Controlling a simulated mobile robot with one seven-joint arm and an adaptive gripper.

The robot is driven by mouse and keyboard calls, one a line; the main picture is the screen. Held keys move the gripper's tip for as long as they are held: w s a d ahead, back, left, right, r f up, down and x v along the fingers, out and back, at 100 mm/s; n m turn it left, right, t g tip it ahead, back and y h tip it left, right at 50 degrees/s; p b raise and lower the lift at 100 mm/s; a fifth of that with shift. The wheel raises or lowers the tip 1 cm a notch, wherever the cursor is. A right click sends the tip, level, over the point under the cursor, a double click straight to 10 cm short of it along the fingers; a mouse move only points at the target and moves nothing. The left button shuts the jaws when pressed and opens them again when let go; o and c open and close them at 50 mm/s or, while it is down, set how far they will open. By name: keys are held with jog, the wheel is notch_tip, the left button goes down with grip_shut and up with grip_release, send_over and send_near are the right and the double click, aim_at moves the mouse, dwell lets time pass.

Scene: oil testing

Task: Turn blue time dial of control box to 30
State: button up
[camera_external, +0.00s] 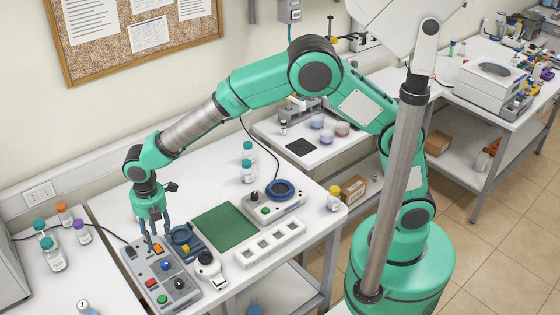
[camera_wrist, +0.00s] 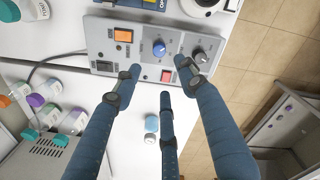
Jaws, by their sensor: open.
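The control box (camera_external: 143,268) is a grey panel near the left front of the white table, with its top face up. Its blue dial (camera_external: 165,265) sits near the middle of the panel and also shows clearly in the wrist view (camera_wrist: 159,47); its scale marks are too small to read. My gripper (camera_external: 155,238) has dark blue fingers pointing down over the panel's far part, close to the orange switch. In the wrist view my gripper (camera_wrist: 158,76) has its fingers spread, with nothing between them, and the blue dial lies beyond the fingertips, apparently untouched.
The panel also bears an orange switch (camera_wrist: 123,35), a red switch (camera_wrist: 167,76) and a dark knob (camera_wrist: 199,55). A green mat (camera_external: 225,226), a white rack (camera_external: 270,244) and a device with a blue ring (camera_external: 280,190) stand to the right. Capped bottles (camera_external: 54,252) stand left.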

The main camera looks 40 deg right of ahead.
aim_at(164, 263)
jog(key=f, duration=1.3)
jog(key=shift+w+a+b, duration=0.15)
jog(key=shift+a+b, duration=0.05)
jog(key=shift+b, duration=0.15)
grip_shut()
